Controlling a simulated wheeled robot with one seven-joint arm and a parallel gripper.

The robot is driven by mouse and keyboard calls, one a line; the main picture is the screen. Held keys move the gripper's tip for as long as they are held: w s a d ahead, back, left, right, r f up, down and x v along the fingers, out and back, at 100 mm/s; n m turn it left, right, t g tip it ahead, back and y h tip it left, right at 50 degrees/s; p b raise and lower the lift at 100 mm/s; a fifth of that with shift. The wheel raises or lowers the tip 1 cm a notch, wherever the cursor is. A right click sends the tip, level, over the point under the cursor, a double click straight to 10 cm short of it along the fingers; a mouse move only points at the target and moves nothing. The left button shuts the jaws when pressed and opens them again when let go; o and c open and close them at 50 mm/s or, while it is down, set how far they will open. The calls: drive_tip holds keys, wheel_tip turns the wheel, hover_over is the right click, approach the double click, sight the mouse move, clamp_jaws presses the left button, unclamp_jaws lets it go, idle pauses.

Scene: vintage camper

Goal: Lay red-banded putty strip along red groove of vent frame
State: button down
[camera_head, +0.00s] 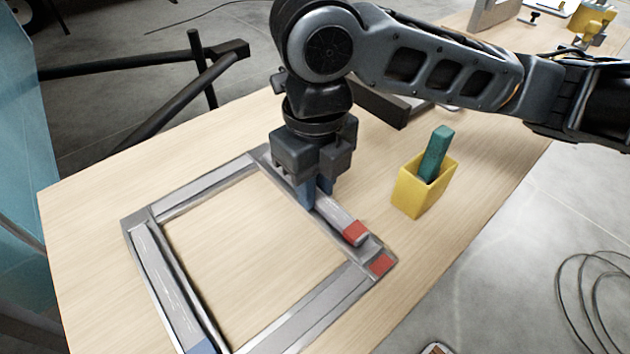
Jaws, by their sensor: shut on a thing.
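The grey vent frame (240,178) lies flat on the wooden table, with a red mark (381,264) at the near end of its right side. My gripper (316,200) points down over that side, its blue fingers shut on a grey putty strip (329,211) with a red band (355,233) at its near end. The strip runs along the right side, with its red band just short of the frame's red mark. The far end of the strip is hidden by my gripper. I cannot tell whether the strip touches the groove floor.
A yellow holder (408,192) with a green block (436,153) stands right of the frame. A blue patch (201,347) marks the near end of the frame's left side. A dark object (385,103) lies behind my gripper. Bare table shows inside the frame.

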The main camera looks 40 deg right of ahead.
drive_tip(key=shift+f, duration=0.15)
drive_tip(key=c, duration=0.9)
unclamp_jaws()
drive_tip(key=shift+o, duration=0.2)
wheel_tip(320, 180, up, 8)
drive_tip(key=shift+f+p, duration=0.1)
drive_tip(key=shift+p, duration=0.3)
